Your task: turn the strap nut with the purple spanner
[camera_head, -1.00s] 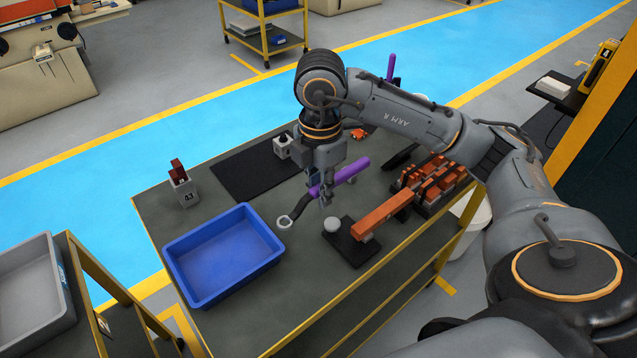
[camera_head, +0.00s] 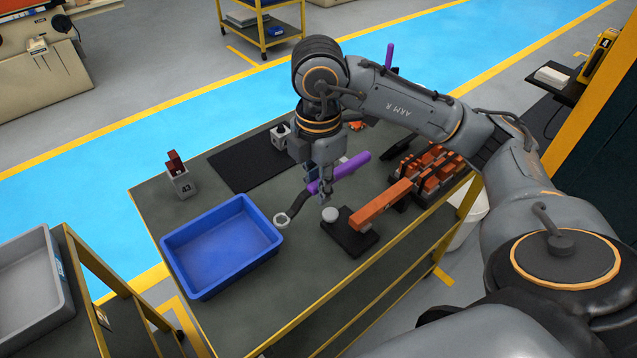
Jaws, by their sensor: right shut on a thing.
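The purple spanner (camera_head: 351,166) has a purple handle, a dark bent shank and a pale ring end. My right gripper (camera_head: 326,192) is shut on it, above the table. The ring end is at the lower left, beside the blue tray's right edge and left of a black base plate (camera_head: 355,240). A pale round piece (camera_head: 330,214), which looks like the strap nut, is at the plate's left corner, beside the end of a copper bar (camera_head: 385,205). The ring is apart from this piece. My left gripper is not in view.
A blue tray (camera_head: 185,235) fills the table's left front. A grey numbered holder (camera_head: 181,183) with a red-brown piece stands behind it. A black mat (camera_head: 243,165) lies at the back. Several copper blocks (camera_head: 437,168) stand in a dark rack at right.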

